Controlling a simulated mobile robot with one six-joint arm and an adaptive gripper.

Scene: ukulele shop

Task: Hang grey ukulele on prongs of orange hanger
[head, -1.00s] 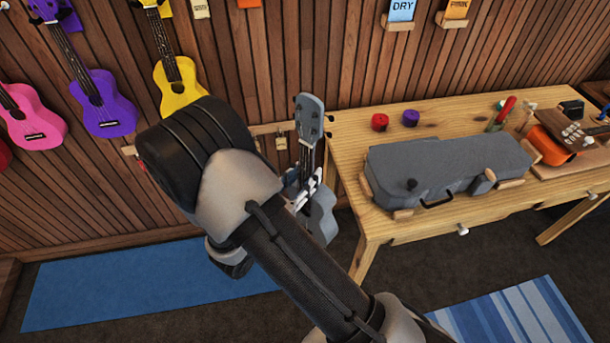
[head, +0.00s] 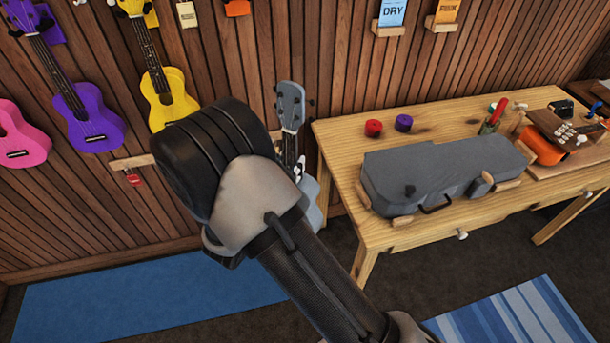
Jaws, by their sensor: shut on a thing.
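The grey ukulele (head: 291,104) is upright in front of the wooden wall, headstock up. My arm hides much of its body, with a strip of it showing at the right. My gripper (head: 298,169) is shut on it around the neck; only a small light part of the gripper shows beside the arm. An orange piece on the wall (head: 237,8), cut by the top edge, looks like the orange hanger; its prongs cannot be made out. The ukulele is below and right of it, apart from it.
Pink (head: 20,140), purple (head: 90,122) and yellow (head: 172,100) ukuleles hang at the left. The workbench (head: 340,142) at the right holds a grey case (head: 440,170) and tools. A blue mat (head: 130,290) lies on the floor.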

